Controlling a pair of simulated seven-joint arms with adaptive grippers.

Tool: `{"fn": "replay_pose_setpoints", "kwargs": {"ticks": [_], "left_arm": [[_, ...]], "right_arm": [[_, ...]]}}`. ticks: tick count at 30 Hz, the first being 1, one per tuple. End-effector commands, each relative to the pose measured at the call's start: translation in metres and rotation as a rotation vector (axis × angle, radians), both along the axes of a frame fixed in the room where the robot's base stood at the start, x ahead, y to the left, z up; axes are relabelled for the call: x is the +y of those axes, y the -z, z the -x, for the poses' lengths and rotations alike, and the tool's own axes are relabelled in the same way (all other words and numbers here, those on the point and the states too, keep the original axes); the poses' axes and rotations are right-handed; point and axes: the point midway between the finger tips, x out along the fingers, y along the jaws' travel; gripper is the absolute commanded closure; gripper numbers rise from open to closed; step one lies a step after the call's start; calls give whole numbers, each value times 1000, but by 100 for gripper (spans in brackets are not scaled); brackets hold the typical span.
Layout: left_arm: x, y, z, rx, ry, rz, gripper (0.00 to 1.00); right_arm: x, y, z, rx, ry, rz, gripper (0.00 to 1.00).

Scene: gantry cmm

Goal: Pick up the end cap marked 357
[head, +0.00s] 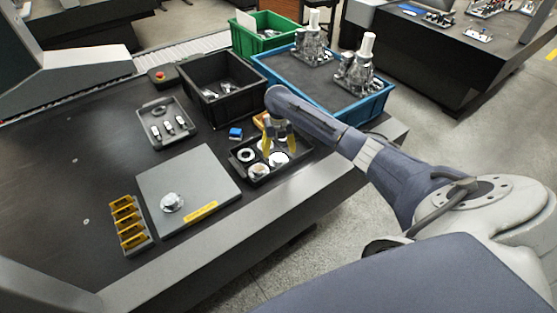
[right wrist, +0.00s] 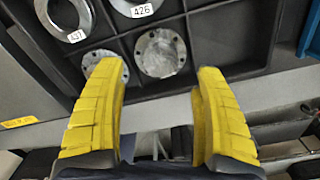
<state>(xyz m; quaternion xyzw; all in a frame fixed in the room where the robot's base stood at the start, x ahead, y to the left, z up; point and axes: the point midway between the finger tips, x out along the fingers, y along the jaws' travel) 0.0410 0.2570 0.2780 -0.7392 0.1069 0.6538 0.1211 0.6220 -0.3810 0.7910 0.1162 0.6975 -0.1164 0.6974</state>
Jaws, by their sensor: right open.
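No label reading 357 can be read in either view. In the right wrist view, a divided dark tray holds a plain metal disc with bolt holes (right wrist: 160,52), a second disc (right wrist: 106,56) partly hidden behind the left finger, and rings marked 437 (right wrist: 68,14) and 426 (right wrist: 140,10). In the head view this parts tray (head: 243,171) sits at the table's front right edge. My right gripper (head: 277,145) is over the tray. Its yellow fingers (right wrist: 160,78) are open with nothing held between them. My left gripper is not in view.
A black bin (head: 205,105), green bin (head: 240,40) and blue bin (head: 345,115) stand behind. A grey tray (head: 155,132) with small parts lies left of the parts tray. A grey plate (head: 200,165) carries a round metal part (head: 171,202). A yellow-slotted rack (head: 130,225) stands beside it.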

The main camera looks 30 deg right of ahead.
Motion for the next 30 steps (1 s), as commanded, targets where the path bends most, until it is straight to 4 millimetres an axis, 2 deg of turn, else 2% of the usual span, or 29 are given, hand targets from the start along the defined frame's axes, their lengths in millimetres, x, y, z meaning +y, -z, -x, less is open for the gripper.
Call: {"fn": "replay_pose_setpoints", "kwargs": {"ticks": [4, 13, 26, 30], "left_arm": [[0, 0, 0, 0, 0, 0, 43], [0, 0, 0, -1, 0, 0, 43], [0, 0, -1, -1, 0, 0, 43], [0, 0, -1, -1, 0, 0, 43]], "right_arm": [[0, 10, 0, 2, 3, -2, 30], [0, 45, -1, 2, 2, -2, 30], [-1, 54, -1, 1, 2, 1, 29], [-1, 54, -1, 3, 2, 1, 45]]}}
